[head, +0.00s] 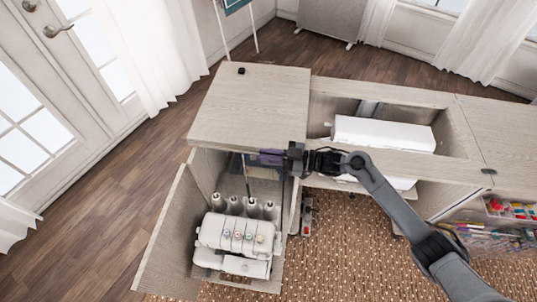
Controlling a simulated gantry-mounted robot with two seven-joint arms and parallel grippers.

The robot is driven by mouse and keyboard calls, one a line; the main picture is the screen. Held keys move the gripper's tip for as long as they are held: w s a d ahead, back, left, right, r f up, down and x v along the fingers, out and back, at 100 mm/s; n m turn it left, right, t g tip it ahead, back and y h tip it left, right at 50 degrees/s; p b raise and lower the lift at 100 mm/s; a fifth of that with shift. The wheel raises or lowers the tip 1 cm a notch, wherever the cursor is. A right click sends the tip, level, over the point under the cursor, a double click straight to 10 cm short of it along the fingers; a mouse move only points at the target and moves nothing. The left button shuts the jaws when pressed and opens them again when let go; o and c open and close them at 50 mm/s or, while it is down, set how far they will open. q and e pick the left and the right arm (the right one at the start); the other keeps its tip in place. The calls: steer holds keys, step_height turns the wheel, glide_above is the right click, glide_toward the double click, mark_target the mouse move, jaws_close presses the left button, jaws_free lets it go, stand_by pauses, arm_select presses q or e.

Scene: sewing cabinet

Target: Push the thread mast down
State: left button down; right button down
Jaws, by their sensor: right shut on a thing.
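The white serger (235,236) sits in the open compartment at the lower left of the cabinet, with several grey-white thread cones along its back. The thread mast (246,178) shows as a thin dark upright rod behind the cones, rising toward a dark purplish bar at the cabinet top's front edge. My right gripper (282,158) reaches in from the right and is shut on the upper part of the mast. The gripper partly hides the mast's top, so the exact contact is hard to see. My left gripper is out of view.
The wooden cabinet top (250,105) lies just behind my right gripper, with a small black object (241,71) on it. A white sewing machine (383,134) sits in the opening to the right. A clear drawer unit (490,235) stands at the far right.

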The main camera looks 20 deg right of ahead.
step_height(320, 180, down, 20)
steer(key=b, duration=1.3)
steer(key=shift+r, duration=0.15)
steer(key=shift+d, duration=0.1)
steer(key=c, duration=1.6)
jaws_free()
steer(key=o, duration=0.4)
steer(key=shift+s, duration=0.1)
steer(key=shift+r, duration=0.1)
